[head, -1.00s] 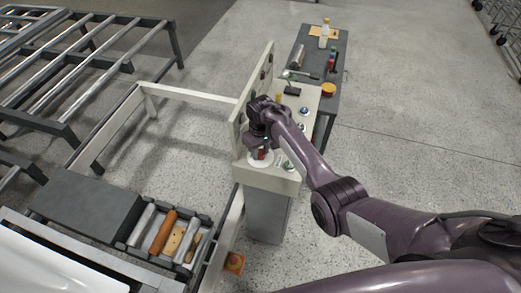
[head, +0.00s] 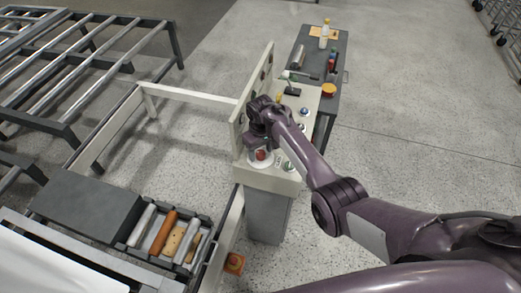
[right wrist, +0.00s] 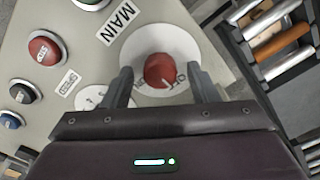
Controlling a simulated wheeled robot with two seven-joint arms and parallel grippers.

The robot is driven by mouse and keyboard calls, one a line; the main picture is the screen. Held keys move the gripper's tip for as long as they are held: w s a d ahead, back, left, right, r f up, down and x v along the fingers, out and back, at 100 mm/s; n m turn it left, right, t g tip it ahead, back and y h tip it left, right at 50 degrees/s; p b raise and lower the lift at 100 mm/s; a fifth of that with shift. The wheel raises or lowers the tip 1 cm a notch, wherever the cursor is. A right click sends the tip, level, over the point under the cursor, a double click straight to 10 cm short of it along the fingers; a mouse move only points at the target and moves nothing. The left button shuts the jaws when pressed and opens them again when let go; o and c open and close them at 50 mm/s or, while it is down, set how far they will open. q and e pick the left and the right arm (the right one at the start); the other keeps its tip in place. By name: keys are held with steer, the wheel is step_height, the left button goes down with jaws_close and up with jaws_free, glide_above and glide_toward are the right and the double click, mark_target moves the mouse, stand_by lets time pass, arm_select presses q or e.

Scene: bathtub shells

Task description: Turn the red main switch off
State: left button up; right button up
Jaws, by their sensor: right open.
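The red main switch (head: 261,155) is a round red knob on a white disc, at the near end of the cream control panel. Lettering on the disc is partly hidden. My right gripper (head: 257,145) is above the knob. In the right wrist view its fingers (right wrist: 160,84) are open, one on each side of the knob, with gaps between them and it. My left gripper is not in view.
A red button (right wrist: 44,48) and other buttons sit near the switch on the panel. An upright cream board (head: 250,100) stands along the panel's left side. A dark table (head: 318,65) with tools is behind. A tray of rollers (head: 150,250) lies at lower left.

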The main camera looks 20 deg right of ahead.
mark_target(260, 153)
step_height(260, 153, up, 8)
steer(key=shift+f, duration=0.1)
stand_by(0.6)
steer(key=shift+m+t, duration=0.4)
steer(key=s+f, duration=0.1)
steer(key=s, duration=0.1)
steer(key=s+d+f, duration=0.1)
steer(key=s, duration=0.1)
steer(key=s+d+f, duration=0.1)
steer(key=shift+s, duration=0.4)
steer(key=s+r+t, duration=0.1)
steer(key=s+r, duration=0.3)
steer(key=s, duration=0.8)
steer(key=s+r+t, duration=0.2)
steer(key=s+r, duration=0.2)
steer(key=s, duration=0.7)
step_height(260, 153, down, 37)
steer(key=s+g+b, duration=0.2)
steer(key=b, duration=0.6)
steer(key=s+d+f+b, duration=0.1)
steer(key=s+f+b, duration=0.2)
steer(key=s+f, duration=0.7)
steer(key=s+d+f+b, duration=0.2)
steer(key=s+f, duration=0.7)
steer(key=f, duration=0.5)
steer(key=shift+s+d+f+g+b, duration=0.15)
steer(key=shift+s+f+g+b, duration=0.25)
steer(key=shift+b, duration=0.35)
